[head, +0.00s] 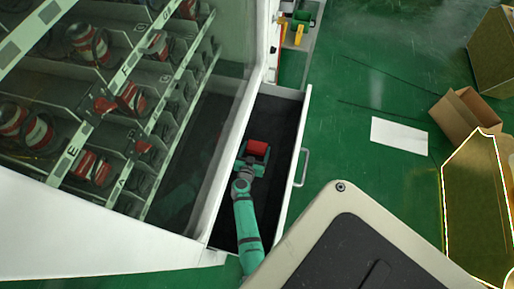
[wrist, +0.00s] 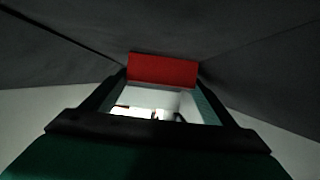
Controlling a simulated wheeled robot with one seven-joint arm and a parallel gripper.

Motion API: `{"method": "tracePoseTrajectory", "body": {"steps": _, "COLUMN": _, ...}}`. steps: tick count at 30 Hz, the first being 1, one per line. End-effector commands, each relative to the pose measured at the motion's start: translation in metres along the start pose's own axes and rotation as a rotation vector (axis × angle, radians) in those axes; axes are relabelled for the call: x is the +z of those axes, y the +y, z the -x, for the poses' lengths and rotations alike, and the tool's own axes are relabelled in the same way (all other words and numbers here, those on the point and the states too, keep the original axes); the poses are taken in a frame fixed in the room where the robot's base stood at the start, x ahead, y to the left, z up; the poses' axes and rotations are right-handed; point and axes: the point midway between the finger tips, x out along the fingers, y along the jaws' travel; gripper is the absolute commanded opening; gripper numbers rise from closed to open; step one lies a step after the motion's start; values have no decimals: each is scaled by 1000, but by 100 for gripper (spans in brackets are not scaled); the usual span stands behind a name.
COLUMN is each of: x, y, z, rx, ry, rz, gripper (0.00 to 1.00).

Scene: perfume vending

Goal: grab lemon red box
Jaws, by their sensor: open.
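A small red box (head: 257,148) lies in the open drawer at the bottom of the vending machine. In the wrist view its red face (wrist: 163,70) is straight ahead, with a pale area just below it; I cannot tell whether that is part of the box. My green gripper (head: 252,163) reaches down into the drawer at the box. In the wrist view my gripper (wrist: 160,92) is open, with one dark finger on each side, their tips near the left and right edges of the red face. Contact is not clear. Any lemon marking is not visible.
The drawer (head: 290,184) has a dark floor, pale walls and a handle (head: 302,167) on its right. The machine's glass front, with several red-banded cans on shelves, is at the left. A cardboard box (head: 466,113) and white sheet (head: 399,136) lie on the green floor.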

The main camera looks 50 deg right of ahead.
Motion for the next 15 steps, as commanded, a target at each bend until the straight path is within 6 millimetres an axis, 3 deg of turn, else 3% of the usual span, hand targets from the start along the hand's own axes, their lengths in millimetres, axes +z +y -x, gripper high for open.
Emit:
{"method": "tracePoseTrajectory", "body": {"steps": 1, "x": 0, "y": 0, "z": 0, "rx": 0, "ry": 0, "rz": 0, "gripper": 79}}
{"method": "tracePoseTrajectory", "body": {"steps": 5, "x": 0, "y": 0, "z": 0, "rx": 0, "ry": 0, "rz": 0, "gripper": 50}}
{"method": "tracePoseTrajectory", "body": {"steps": 15, "x": -2, "y": 0, "z": 1, "rx": 0, "ry": 1, "rz": -1, "gripper": 50}}
